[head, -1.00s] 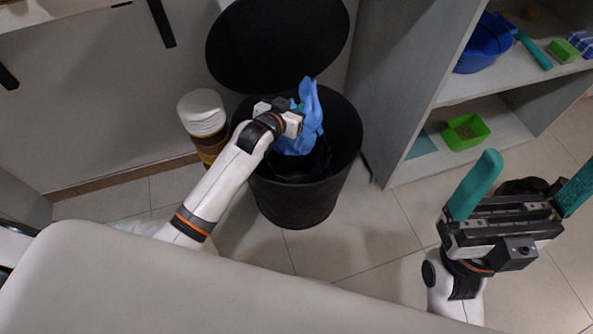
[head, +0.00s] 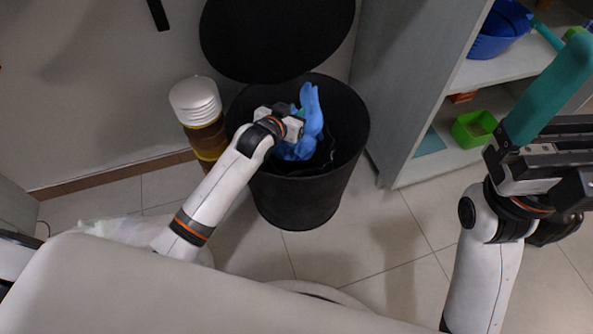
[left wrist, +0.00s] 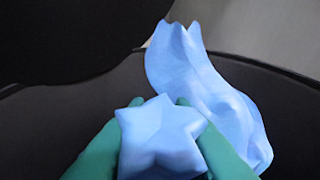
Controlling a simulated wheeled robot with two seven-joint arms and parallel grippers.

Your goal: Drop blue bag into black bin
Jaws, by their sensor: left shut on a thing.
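The blue bag (head: 309,125) is over the open mouth of the black bin (head: 300,200) in the head view. My left gripper (head: 298,118) is shut on the bag's gathered top. In the left wrist view its green fingers pinch a star-shaped knot of the blue bag (left wrist: 162,140), and the rest of the bag (left wrist: 205,85) spreads beyond it. The bin's dark rim shows behind. The bin's round black lid (head: 275,38) stands raised at the back.
A jar-like container with a white lid (head: 197,100) stands left of the bin. A grey shelf unit (head: 405,90) is to the right, holding a blue bowl (head: 500,30) and a green tray (head: 473,128). Tiled floor is free in front of the bin.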

